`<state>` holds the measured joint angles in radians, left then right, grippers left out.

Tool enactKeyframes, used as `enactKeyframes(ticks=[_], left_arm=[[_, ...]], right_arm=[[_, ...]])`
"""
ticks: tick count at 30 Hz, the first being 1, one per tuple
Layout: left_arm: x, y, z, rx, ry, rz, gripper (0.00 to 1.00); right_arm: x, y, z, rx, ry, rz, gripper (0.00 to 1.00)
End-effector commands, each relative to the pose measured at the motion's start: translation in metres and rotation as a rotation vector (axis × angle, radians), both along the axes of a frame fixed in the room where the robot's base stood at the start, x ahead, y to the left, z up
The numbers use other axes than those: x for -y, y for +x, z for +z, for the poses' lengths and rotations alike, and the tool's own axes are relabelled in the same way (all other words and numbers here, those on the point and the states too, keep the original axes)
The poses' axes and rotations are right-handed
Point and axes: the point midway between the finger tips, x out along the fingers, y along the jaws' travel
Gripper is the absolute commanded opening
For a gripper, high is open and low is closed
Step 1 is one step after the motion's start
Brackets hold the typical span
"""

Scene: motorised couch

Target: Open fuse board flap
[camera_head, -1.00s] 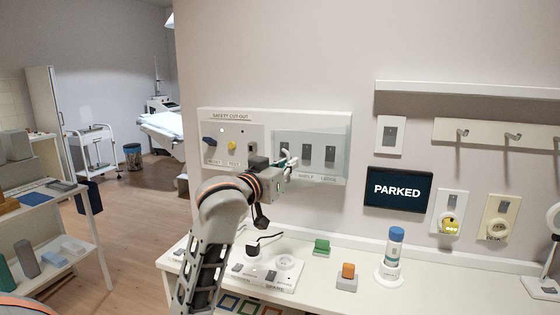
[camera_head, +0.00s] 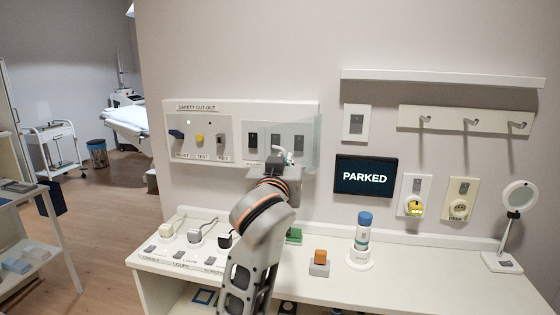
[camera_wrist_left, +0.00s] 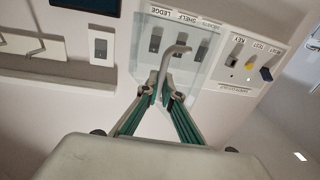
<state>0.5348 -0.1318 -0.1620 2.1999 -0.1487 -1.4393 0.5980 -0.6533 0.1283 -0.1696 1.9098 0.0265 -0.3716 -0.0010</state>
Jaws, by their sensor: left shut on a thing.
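The fuse board (camera_head: 185,107), labelled "SAFETY CUT-OUT", is fixed to the wall. Its clear flap (camera_head: 309,140) is at the right part of the board and stands partly swung out, with its free left side away from the board. My left gripper (camera_head: 282,166) is in front of the flap, shut on its pale curved handle (camera_head: 284,153). In the left wrist view, upside down, the fingertips (camera_wrist_left: 162,88) close around the lower end of the handle (camera_wrist_left: 172,57). Dark switches (camera_head: 252,141) show beside and through the flap. My right gripper is not in view.
Left on the board are a blue knob (camera_head: 176,134), a yellow button (camera_head: 200,139) and a key switch (camera_head: 222,141). A "PARKED" screen (camera_head: 365,176) hangs to the right.

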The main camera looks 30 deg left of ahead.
Motion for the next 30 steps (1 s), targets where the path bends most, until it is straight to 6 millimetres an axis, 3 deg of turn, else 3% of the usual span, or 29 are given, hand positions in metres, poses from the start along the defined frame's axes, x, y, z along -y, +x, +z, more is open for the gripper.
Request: enactKeyframes(ticks=[11,13,23,30], left_arm=[[0.001,0.000,-0.002,-0.004,0.002,0.004,0.00],[0.001,0.000,-0.002,-0.004,0.003,0.004,0.12],[0.000,0.000,-0.001,-0.002,0.002,0.002,0.12],[-0.012,0.000,0.000,0.000,0.004,-0.040,0.12]], right_arm=[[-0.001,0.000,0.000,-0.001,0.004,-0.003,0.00],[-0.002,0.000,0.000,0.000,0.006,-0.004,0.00],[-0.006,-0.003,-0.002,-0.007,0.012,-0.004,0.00],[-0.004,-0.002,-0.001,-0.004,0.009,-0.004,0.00]])
